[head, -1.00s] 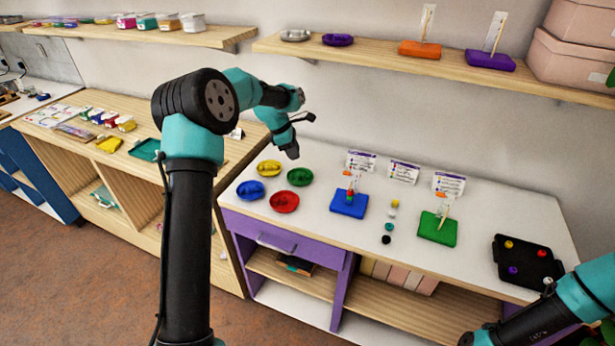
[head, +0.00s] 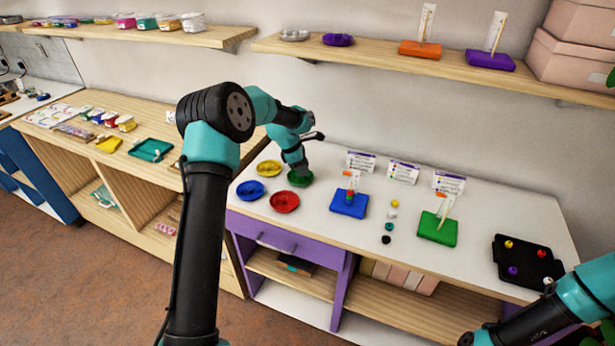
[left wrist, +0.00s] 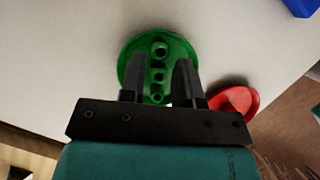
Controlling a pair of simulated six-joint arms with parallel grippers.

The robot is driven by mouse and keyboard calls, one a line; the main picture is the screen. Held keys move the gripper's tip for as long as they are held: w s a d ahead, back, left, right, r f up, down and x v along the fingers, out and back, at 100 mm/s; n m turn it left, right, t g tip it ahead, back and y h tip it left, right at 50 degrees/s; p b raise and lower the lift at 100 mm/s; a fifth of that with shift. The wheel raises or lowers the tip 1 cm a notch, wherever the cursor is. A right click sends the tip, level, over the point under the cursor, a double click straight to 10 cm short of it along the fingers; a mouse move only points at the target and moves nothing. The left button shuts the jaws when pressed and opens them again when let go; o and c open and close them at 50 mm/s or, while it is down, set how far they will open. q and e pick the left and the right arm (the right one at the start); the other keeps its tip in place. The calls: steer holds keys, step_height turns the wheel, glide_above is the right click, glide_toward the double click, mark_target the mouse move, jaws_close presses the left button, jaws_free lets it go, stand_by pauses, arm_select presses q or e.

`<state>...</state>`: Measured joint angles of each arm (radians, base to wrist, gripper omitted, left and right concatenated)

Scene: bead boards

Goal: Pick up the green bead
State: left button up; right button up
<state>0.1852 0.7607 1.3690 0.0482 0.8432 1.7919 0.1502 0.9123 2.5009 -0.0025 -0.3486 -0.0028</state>
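Several green beads lie in the green dish (head: 306,181) on the white table. In the left wrist view, the green dish (left wrist: 127,58) is below my left gripper (left wrist: 158,68). One green bead (left wrist: 159,49) is near the fingertips, with a second green bead (left wrist: 158,76) and a third green bead (left wrist: 156,98) in line behind it. My left gripper (head: 300,174) is open, one finger on each side of this line, and appears empty. In the head view the arm hides part of the dish. My right gripper is not in view.
A yellow dish (head: 268,168), blue dish (head: 250,190) and red dish (head: 285,202) stand close by. A blue peg board (head: 348,206), a green peg board (head: 436,231), loose beads and a black tray (head: 527,262) are further right. A shelf (head: 390,61) hangs above.

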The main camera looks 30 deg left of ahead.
arm_select(q)
steer(key=shift+x, duration=1.3)
steer(key=shift+f, duration=0.1)
steer(key=shift+s+d+f, duration=0.1)
steer(key=c, duration=0.5)
